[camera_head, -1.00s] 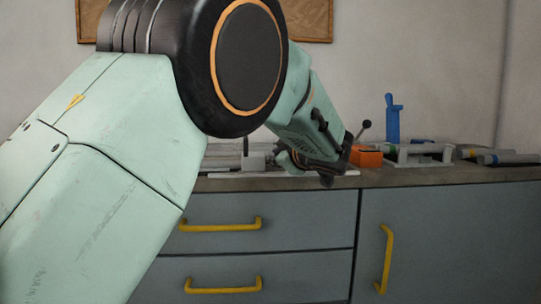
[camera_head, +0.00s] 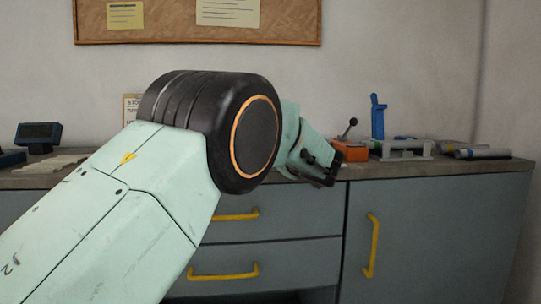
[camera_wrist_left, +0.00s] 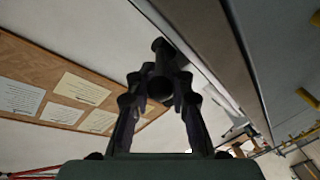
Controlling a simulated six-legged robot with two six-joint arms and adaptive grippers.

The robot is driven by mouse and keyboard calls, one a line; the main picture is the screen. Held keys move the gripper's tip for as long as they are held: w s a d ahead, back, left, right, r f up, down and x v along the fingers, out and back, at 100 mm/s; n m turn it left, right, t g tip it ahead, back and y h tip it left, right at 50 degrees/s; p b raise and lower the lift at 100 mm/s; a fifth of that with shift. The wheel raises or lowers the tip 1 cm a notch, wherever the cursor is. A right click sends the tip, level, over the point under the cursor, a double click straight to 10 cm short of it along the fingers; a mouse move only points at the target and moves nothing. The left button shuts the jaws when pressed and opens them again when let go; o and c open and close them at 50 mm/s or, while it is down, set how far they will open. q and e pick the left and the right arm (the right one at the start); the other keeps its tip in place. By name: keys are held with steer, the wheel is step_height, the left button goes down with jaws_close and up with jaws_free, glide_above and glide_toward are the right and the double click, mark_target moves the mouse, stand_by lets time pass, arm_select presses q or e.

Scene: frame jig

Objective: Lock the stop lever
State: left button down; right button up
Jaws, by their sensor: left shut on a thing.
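A lever with a dark ball knob (camera_head: 353,122) rises from an orange block (camera_head: 350,151) on the bench, leaning up to the right. I cannot tell whether this is the stop lever or whether it is locked. My left gripper (camera_head: 324,172) is at the bench's front edge, left of and below the orange block in the head view. In the left wrist view my left gripper (camera_wrist_left: 160,88) is shut on a dark, round-ended thing (camera_wrist_left: 161,62), apparently a short cylinder. My own arm hides part of the bench. My right gripper is in neither view.
A grey frame jig (camera_head: 404,147) and a blue upright piece (camera_head: 377,116) stand right of the orange block. Grey cylinders (camera_head: 483,153) lie farther right. A dark display (camera_head: 38,134) stands at the left. Drawers with yellow handles (camera_head: 371,245) are below.

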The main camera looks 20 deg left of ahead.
arm_select(q)
steer(key=shift+d+f, duration=0.15)
steer(key=shift+f, duration=0.25)
steer(key=c, duration=1.4)
jaws_free()
steer(key=shift+r, duration=0.15)
steer(key=shift+r, duration=0.1)
step_height(320, 180, up, 10)
steer(key=shift+d+f, duration=0.1)
steer(key=shift+f, duration=0.1)
steer(key=shift+a+r, duration=0.1)
steer(key=shift+a, duration=0.1)
